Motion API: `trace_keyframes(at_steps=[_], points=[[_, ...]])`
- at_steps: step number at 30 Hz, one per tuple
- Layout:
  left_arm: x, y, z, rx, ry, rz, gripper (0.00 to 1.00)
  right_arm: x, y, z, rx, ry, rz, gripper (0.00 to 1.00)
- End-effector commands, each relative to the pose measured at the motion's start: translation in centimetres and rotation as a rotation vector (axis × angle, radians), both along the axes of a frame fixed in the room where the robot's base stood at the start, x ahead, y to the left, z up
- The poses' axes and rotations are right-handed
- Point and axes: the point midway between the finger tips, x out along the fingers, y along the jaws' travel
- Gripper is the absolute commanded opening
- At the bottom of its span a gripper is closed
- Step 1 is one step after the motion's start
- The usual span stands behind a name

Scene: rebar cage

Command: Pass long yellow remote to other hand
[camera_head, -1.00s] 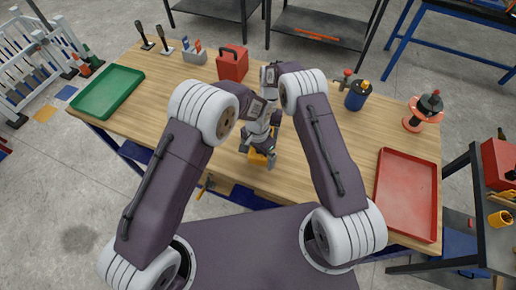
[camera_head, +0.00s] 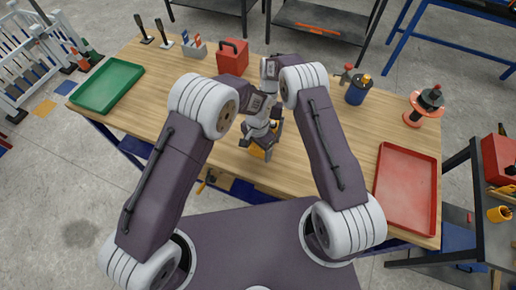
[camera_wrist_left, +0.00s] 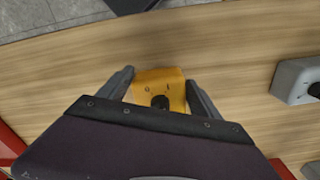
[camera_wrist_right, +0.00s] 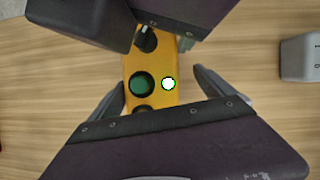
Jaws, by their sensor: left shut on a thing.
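The long yellow remote (camera_head: 259,152) is held above the middle of the wooden table, mostly hidden by my grippers in the head view. My left gripper (camera_head: 254,138) is shut on it; in the left wrist view the yellow remote (camera_wrist_left: 158,88) sits between the fingers. In the right wrist view the yellow remote (camera_wrist_right: 150,80) shows a green button, a bright white round spot and dark knobs. My right gripper (camera_wrist_right: 160,92) is open, its fingers on either side of the remote with gaps. My left gripper shows at the top of that view.
A grey box (camera_wrist_right: 300,58) lies close by on the table. A red toolbox (camera_head: 232,57) and a blue can (camera_head: 357,92) stand behind. A green tray (camera_head: 107,86) is at the left and a red tray (camera_head: 405,188) at the right.

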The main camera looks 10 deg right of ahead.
Motion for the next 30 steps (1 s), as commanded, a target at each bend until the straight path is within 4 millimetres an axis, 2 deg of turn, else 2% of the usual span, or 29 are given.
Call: trace_keyframes(at_steps=[9, 12, 18, 25, 30], points=[[-0.1, 0.0, -0.1, 0.002, 0.003, -0.003, 0.03, 3.0, -1.1, 7.2, 0.002, -0.012, -0.003, 0.91], [-0.1, 0.0, 0.0, 0.001, 0.002, -0.002, 0.02, 3.6, -1.4, 8.9, 0.001, -0.008, -0.001, 0.91], [0.0, 0.0, 0.0, 0.001, 0.001, -0.001, 0.02, 4.1, -1.7, 10.4, 0.001, -0.005, -0.001, 0.91], [0.0, 0.0, 0.0, 0.000, 0.000, -0.001, 0.02, 4.1, -1.8, 10.8, 0.001, -0.006, -0.003, 0.91], [0.0, 0.0, 0.0, 0.000, 0.000, -0.001, 0.02, 3.6, -3.4, 11.7, -0.002, -0.067, -0.024, 0.91]])
